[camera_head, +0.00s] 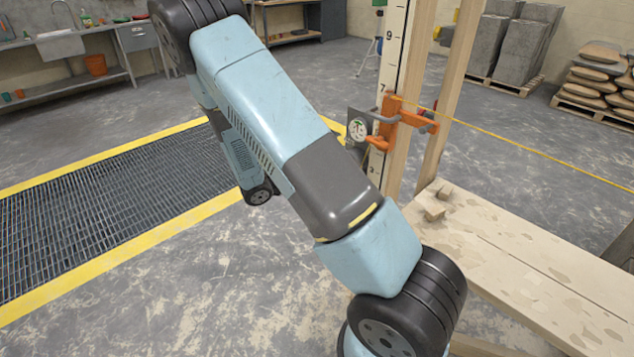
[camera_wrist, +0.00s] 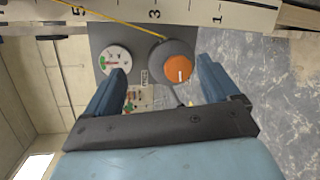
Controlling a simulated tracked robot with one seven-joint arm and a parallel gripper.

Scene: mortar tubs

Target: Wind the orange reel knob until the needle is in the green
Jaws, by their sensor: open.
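The orange reel knob (camera_wrist: 178,69) shows in the wrist view with a pale mark on its face, set on a round grey reel (camera_wrist: 160,56). The white gauge (camera_wrist: 115,59) is to its left on the same dark plate; it has a green part, but I cannot tell where its needle points. The gauge also shows in the head view (camera_head: 357,129), beside the upright post. My gripper (camera_wrist: 161,65) is open and empty. The knob appears between its two blue fingers, closer to the right one, with no contact visible. In the head view my arm hides the gripper and knob.
An orange clamp (camera_head: 397,122) holds the numbered staff (camera_head: 392,60) near a wooden post. A yellow line (camera_head: 540,153) runs right from it. Wooden boards (camera_head: 520,265) lie at lower right. A floor grating (camera_head: 110,205) lies left, with open concrete floor around it.

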